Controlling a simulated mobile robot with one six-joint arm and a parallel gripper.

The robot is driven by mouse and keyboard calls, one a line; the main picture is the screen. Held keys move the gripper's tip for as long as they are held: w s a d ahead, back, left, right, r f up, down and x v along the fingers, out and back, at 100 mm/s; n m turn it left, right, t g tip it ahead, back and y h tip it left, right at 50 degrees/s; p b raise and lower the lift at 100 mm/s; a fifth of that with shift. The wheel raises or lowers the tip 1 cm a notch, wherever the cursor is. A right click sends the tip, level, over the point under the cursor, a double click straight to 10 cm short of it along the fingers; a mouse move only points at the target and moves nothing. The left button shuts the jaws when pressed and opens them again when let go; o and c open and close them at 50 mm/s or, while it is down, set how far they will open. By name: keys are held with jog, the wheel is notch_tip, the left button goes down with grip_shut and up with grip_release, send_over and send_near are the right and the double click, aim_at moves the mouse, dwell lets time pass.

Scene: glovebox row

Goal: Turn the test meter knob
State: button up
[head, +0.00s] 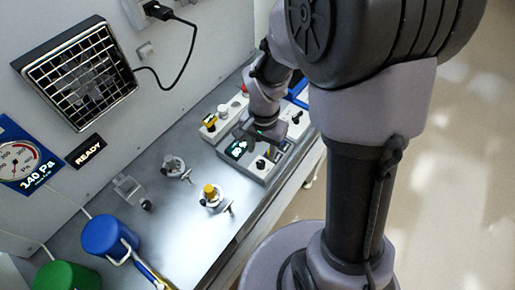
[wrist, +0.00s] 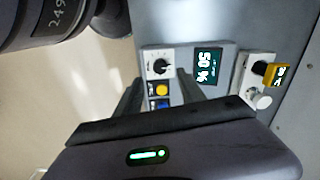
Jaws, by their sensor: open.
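The test meter is a grey unit with a lit dark screen (wrist: 207,67) and a white plate carrying a round black knob (wrist: 161,67) with a white pointer mark. In the head view the knob (head: 261,164) sits at the unit's near end, beside the screen (head: 238,148). My gripper (wrist: 158,80) is open, its fingers spread either side of the plate in the picture, with the knob just beyond the tips. No contact with the knob shows. In the head view my gripper (head: 266,134) is over the unit and hides part of it.
A yellow button (wrist: 161,89) and a blue one (wrist: 162,104) lie beside the knob. A neighbouring block has a yellow-handled knob (wrist: 277,74) and a white knob (wrist: 262,101). Clamps (head: 212,196), a blue container (head: 108,236) and a green one (head: 66,277) stand on the bench.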

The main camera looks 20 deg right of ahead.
aim_at(261, 163)
notch_tip(261, 163, down, 6)
jog(key=shift+f+b, duration=0.2)
jog(key=shift+b, duration=0.45)
grip_shut()
